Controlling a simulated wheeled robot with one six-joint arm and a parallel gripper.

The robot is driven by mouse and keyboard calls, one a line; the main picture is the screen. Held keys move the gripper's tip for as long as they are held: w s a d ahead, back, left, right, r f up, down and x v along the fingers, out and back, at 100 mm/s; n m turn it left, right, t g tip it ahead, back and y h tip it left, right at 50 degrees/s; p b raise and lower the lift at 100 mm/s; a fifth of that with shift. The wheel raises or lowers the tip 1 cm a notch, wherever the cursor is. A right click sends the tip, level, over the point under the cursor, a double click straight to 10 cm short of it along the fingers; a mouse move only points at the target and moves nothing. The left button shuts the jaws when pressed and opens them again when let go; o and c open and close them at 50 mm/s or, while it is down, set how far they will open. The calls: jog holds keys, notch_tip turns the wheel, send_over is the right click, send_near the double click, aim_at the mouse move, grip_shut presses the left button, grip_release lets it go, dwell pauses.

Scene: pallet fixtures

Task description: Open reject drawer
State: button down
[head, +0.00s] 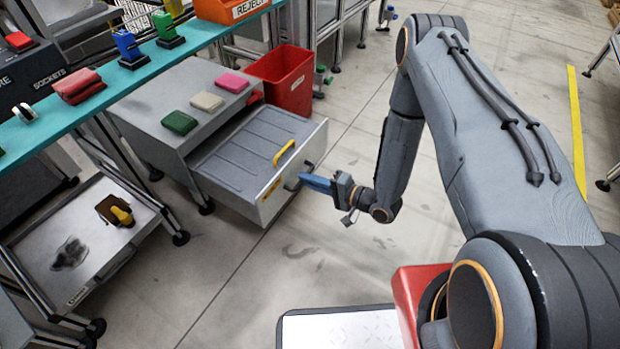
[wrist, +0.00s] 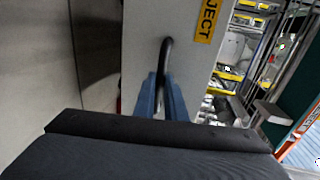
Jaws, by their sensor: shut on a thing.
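The reject drawer (head: 240,158) is pulled out of the grey cabinet (head: 160,98), and its ribbed inside shows in the head view. Its front panel (wrist: 190,75) fills the middle of the wrist view, with a yellow label (wrist: 207,20) reading "JECT" in part. The dark bar handle (wrist: 166,52) stands out from this front. My gripper (head: 306,182) is at the drawer front in the head view. In the wrist view its blue fingers (wrist: 162,98) are on either side of the handle, shut on it.
Green (head: 179,122), cream (head: 206,101) and pink (head: 232,82) blocks lie on the cabinet top. A yellow piece (head: 284,152) is by the drawer's front edge. A red bin (head: 283,80) stands behind. A teal shelf (head: 100,88) runs at left. The floor right of the drawer is clear.

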jog(key=c, duration=1.8)
grip_release()
jog(key=p+v, duration=0.2)
jog(key=v, duration=0.6)
